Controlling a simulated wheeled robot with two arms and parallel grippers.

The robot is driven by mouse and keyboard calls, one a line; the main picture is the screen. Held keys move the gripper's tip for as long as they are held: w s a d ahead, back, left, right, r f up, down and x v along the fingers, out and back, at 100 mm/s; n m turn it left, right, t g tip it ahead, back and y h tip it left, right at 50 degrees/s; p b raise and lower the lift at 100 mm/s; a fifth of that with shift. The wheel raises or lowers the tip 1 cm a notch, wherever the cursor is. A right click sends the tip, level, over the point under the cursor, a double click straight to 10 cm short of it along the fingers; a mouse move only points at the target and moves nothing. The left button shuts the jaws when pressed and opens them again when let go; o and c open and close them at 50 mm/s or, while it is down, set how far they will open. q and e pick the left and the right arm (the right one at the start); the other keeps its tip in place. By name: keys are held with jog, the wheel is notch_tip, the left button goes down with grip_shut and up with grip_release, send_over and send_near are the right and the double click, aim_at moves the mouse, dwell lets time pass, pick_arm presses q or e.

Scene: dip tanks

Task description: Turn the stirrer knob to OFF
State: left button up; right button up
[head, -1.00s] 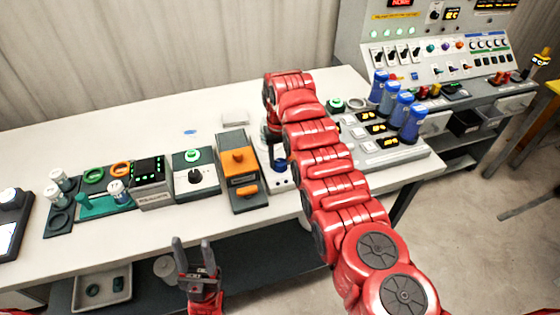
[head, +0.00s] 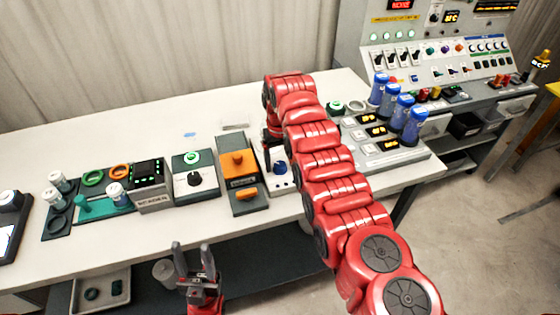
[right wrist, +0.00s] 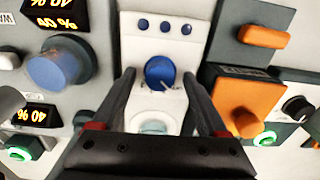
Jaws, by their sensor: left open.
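A white device (right wrist: 142,45) with a round blue knob (right wrist: 160,72) fills the middle of the right wrist view. I take this to be the stirrer, but I cannot read a label. The blue knob also shows in the head view (head: 280,168). A small pale mark shows at the knob's lower edge; its setting is not readable. My right gripper (right wrist: 159,76) is open, with its fingers either side of the knob and visible gaps to it. In the head view my arm hides part of the device. My left gripper (head: 191,249) is open and empty in front of the table.
An orange-knobbed device (head: 238,205) stands just left of the stirrer. A box with a black knob (head: 194,179) is further left. The table's front left strip (head: 100,255) is clear.

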aim_at(280, 164)
jog(key=shift+r, duration=0.1)
jog(key=shift+r, duration=0.55)
notch_tip(280, 164, up, 5)
jog(key=shift+r+b, duration=0.2)
jog(key=shift+b, duration=0.25)
notch_tip(280, 164, up, 11)
jog(key=p, duration=1.1)
jog(key=shift+f, duration=0.1)
